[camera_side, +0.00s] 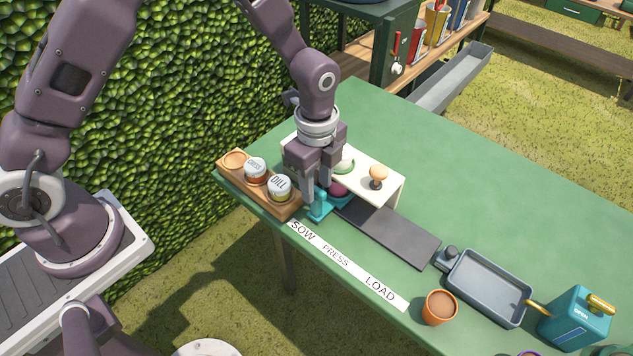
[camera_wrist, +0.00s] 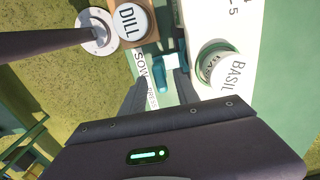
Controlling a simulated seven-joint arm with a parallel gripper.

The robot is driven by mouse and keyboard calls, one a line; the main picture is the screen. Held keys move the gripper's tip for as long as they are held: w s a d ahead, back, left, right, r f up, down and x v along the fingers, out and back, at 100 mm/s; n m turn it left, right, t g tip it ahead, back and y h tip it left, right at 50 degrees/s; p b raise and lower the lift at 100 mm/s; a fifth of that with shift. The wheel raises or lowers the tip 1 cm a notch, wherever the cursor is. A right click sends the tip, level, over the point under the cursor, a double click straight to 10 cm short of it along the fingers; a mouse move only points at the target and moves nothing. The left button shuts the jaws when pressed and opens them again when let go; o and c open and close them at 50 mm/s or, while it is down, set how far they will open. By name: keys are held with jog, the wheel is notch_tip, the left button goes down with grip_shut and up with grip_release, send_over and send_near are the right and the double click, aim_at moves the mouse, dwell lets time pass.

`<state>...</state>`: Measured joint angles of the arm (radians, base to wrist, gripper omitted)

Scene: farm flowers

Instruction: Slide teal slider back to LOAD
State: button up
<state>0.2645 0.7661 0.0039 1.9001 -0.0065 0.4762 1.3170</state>
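The teal slider (camera_side: 320,209) is at the SOW end of the dark grey track (camera_side: 395,236), partly under the white stand (camera_side: 392,181). A dark maroon round thing (camera_side: 338,188) shows just behind the slider. The label strip (camera_side: 345,262) reads SOW, PRESS, LOAD, with LOAD at the lower right. My gripper (camera_side: 318,198) is low over the slider, pointing down. In the wrist view the teal slider (camera_wrist: 172,63) shows in the gap between my gripper's fingers (camera_wrist: 160,90), which are apart. I cannot tell whether either finger touches it.
A wooden rack (camera_side: 290,208) with jars, one marked DILL (camera_side: 279,187), stands close left of my gripper. The white stand holds a green-rimmed jar and a round knob (camera_side: 378,175). A terracotta pot (camera_side: 439,307), grey tray (camera_side: 488,287) and teal can (camera_side: 575,318) stand beyond the LOAD end.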

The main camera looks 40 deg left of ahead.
jog(key=shift+f, duration=0.15)
grip_shut()
dwell(1.4)
